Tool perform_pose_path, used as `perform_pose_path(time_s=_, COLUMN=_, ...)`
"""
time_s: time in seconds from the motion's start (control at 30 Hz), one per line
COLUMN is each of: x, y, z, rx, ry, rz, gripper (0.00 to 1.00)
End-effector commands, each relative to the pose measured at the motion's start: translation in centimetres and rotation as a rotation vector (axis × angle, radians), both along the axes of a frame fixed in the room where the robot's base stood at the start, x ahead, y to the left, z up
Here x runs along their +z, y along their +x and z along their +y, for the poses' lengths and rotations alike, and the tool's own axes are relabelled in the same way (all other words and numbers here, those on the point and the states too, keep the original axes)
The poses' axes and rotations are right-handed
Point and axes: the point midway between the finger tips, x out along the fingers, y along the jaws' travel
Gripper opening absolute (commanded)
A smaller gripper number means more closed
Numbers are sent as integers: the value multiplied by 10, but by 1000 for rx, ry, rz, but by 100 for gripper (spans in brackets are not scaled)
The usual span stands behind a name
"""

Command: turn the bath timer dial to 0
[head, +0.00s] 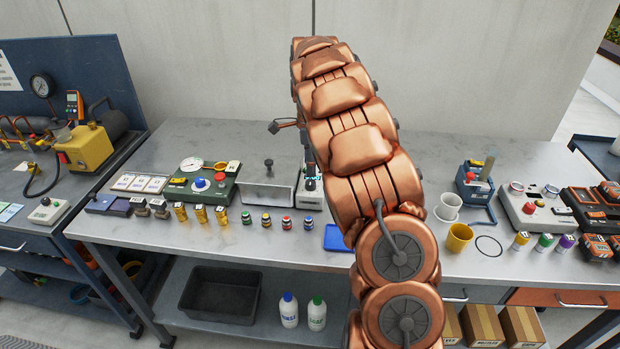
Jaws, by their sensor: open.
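No dial can be read as the bath timer dial for certain. A pale box (309,201) stands on the bench, largely hidden by my copper arm; any dial on it cannot be made out. A grey-white panel box (530,210) at the right carries several small knobs, too small to read. The dark end of my gripper (310,181) shows in part at the left edge of my arm, over or close to the pale box. Its jaws are open, with nothing seen in them; the arm hides most of it, and contact cannot be told.
Left of the pale box are a metal block with a black knob (268,188) and a green board (203,184). Small jars (266,219) line the front. Right of my arm are a blue device (474,181), a white cup (448,207) and a yellow cup (459,238).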

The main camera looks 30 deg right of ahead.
Motion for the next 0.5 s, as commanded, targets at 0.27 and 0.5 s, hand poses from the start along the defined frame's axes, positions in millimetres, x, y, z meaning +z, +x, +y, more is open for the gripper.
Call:
perform_pose_path(time_s=0.27, x=-37, y=-3, z=1, rx=0, ry=-1, rz=3, gripper=57)
perform_pose_path(time_s=0.5, x=-55, y=-2, z=1, rx=1, ry=-1, rz=-3, gripper=57)
